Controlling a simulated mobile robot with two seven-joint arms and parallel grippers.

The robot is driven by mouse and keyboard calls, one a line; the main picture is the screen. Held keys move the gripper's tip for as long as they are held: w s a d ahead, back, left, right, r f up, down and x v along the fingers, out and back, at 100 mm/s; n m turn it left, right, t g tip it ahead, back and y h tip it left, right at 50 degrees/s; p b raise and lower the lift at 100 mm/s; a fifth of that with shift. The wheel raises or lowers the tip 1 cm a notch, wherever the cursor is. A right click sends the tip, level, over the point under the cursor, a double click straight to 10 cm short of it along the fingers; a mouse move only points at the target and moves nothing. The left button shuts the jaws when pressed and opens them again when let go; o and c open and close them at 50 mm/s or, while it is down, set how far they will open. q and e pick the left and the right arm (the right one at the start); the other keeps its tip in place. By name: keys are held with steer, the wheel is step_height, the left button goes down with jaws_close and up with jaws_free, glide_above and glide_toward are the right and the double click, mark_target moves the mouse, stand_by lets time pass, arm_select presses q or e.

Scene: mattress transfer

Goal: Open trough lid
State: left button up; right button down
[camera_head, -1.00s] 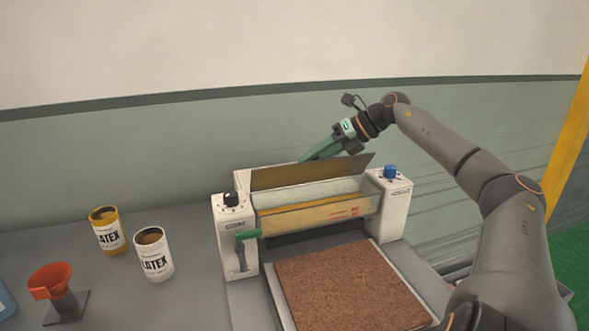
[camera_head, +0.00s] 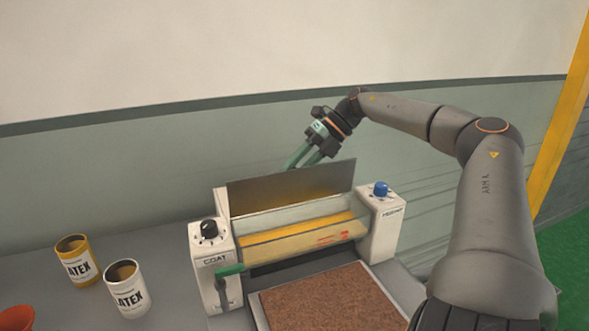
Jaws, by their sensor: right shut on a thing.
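The coating machine (camera_head: 213,262) stands on the table with a black knob on its left post and a blue knob on its right post. Its trough lid (camera_head: 292,188), a flat dark metal plate, stands tilted up at the back, above the clear trough front and a yellow roller. My right gripper (camera_head: 298,158) reaches down from behind the lid. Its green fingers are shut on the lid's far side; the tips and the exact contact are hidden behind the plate. My left gripper is not in view.
A brown mat (camera_head: 330,300) lies on the bed in front of the machine. A yellow latex can (camera_head: 78,262) and a white latex can (camera_head: 127,290) stand on the table at left, with an orange funnel (camera_head: 15,318) at the corner. A wall runs close behind.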

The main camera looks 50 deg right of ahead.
steer(key=c, duration=0.6)
jaws_free()
steer(key=p+v, duration=0.1)
steer(key=v, duration=1.1)
steer(key=shift+d, duration=0.2)
steer(key=shift+r, duration=0.1)
